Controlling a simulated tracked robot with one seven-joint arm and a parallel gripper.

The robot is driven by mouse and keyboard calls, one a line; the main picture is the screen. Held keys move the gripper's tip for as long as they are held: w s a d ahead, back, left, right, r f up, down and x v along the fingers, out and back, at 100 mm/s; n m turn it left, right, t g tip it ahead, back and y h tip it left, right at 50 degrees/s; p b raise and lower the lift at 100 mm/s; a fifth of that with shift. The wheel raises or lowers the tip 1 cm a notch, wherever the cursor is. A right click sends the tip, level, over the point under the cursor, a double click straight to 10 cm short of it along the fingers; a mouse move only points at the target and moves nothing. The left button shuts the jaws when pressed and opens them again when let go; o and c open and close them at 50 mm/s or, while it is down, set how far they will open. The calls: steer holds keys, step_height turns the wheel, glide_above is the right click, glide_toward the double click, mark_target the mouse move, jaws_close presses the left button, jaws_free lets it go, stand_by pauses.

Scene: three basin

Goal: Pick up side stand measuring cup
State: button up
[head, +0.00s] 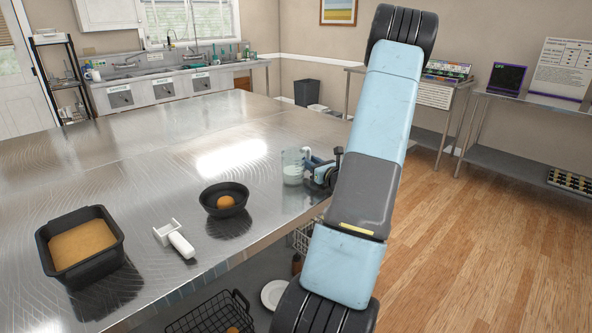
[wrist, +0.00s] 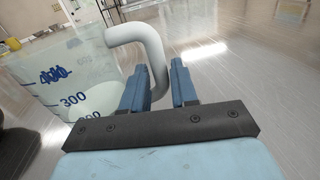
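The measuring cup (head: 292,168) is clear with a pale handle and stands near the right edge of the steel table. In the wrist view the cup (wrist: 62,92) fills the left side, with blue volume marks, and appears tilted by the camera angle. Its curved handle (wrist: 143,36) bends down between the two blue fingers of my gripper (wrist: 160,72). In the head view my gripper (head: 311,165) is at the cup's right side. The cup's base seems to be on or very near the table; contact is unclear.
On the steel table (head: 130,190) are a black bowl with a round orange item (head: 226,202), a white-handled tool (head: 180,243) and a black loaf pan (head: 82,248). Wire baskets (head: 210,315) and a white plate (head: 276,294) are below. The tabletop behind the cup is clear.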

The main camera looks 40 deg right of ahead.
steer(key=shift+w, duration=0.95)
steer(key=shift+c, duration=0.3)
jaws_close()
steer(key=shift+r, duration=0.1)
step_height(320, 180, up, 28)
stand_by(1.5)
stand_by(0.4)
